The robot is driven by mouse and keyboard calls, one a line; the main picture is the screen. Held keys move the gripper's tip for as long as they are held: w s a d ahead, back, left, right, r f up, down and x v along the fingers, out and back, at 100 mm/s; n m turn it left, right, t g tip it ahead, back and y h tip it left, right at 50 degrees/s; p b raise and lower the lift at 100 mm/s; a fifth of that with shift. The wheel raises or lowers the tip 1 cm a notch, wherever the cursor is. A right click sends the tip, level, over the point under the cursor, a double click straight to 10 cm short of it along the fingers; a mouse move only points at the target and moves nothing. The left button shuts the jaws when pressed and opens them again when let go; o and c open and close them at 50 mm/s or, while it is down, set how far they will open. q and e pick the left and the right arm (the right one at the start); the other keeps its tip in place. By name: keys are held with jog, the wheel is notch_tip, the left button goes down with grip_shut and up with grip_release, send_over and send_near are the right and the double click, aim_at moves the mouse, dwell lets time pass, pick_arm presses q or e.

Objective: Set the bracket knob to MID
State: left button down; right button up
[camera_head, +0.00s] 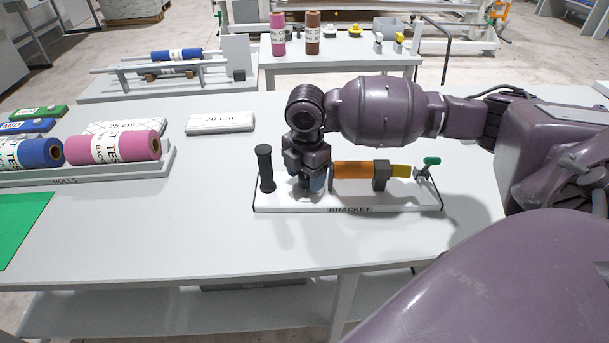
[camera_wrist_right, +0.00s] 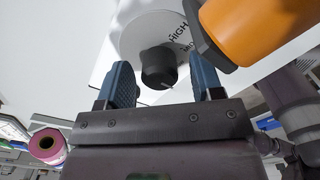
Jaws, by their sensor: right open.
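The bracket (camera_head: 300,207) is a white board labelled BRACKET near the table's middle. My right gripper (camera_head: 312,186) points down over its left part and hides the knob in the head view. In the right wrist view the black knob (camera_wrist_right: 158,66) sits on a white dial (camera_wrist_right: 135,38), its short white mark towards the gripper. The dial reads HIGH; another label beside it is too small to read surely. My right gripper (camera_wrist_right: 164,84) is open, its blue fingers on either side of the knob with gaps visible. My left gripper is not in view.
The orange cylinder is close to one finger. Rolls in a tray (camera_head: 80,175) lie left.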

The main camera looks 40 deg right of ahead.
jog(key=shift+f, duration=0.15)
jog(key=c, duration=0.9)
